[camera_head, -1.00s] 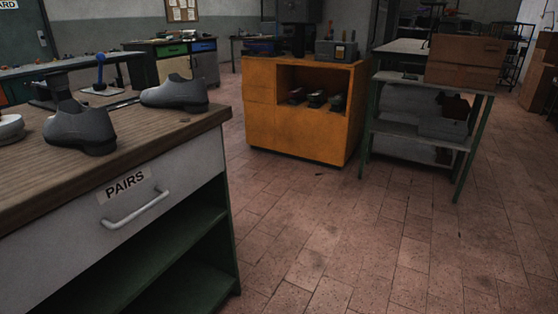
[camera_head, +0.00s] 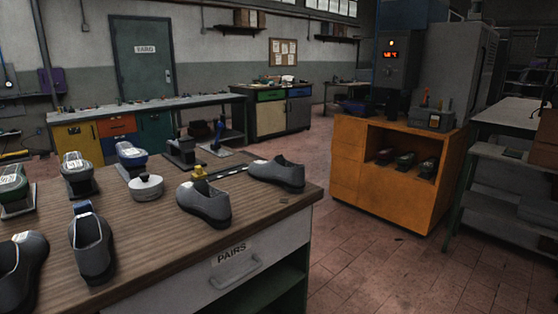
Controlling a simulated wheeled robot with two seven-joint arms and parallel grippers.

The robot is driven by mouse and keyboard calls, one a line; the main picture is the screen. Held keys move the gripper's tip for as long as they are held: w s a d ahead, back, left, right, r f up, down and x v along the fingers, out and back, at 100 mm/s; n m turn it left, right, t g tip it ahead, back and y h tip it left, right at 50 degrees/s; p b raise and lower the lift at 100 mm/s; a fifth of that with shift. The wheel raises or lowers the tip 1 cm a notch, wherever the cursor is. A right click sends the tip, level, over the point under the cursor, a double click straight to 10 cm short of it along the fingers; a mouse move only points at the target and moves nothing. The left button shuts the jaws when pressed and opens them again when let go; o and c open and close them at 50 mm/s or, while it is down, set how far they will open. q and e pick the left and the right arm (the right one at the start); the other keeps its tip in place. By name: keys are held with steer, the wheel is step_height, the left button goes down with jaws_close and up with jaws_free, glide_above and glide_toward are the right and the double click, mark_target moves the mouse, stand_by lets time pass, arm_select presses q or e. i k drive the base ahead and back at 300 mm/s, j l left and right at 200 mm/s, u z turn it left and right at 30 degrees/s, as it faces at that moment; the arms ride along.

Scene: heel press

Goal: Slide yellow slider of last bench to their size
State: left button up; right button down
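A small yellow slider (camera_head: 199,173) stands on a dark, narrow bar with a pale scale (camera_head: 228,171) on the wooden-topped bench. A grey shoe (camera_head: 206,203) in front partly hides it, and its exact setting cannot be read. Another grey shoe (camera_head: 277,174) stands to the right of the bar. The bench front (camera_head: 190,285) carries a "PAIRS" label. Neither of my grippers is in view.
Dark shoes (camera_head: 92,245) and several shoe-shaped pieces (camera_head: 75,172) stand on the bench's left side, with a white round piece (camera_head: 146,187). An orange cabinet (camera_head: 345,175) stands behind right. Tiled floor (camera_head: 375,265) is clear between them.

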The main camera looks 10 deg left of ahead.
mark_target(200, 173)
steer(key=i+l+u, duration=0.25)
steer(key=i, duration=0.3)
steer(key=i+l+u, duration=0.25)
steer(key=i+l, duration=0.15)
steer(key=i, duration=0.15)
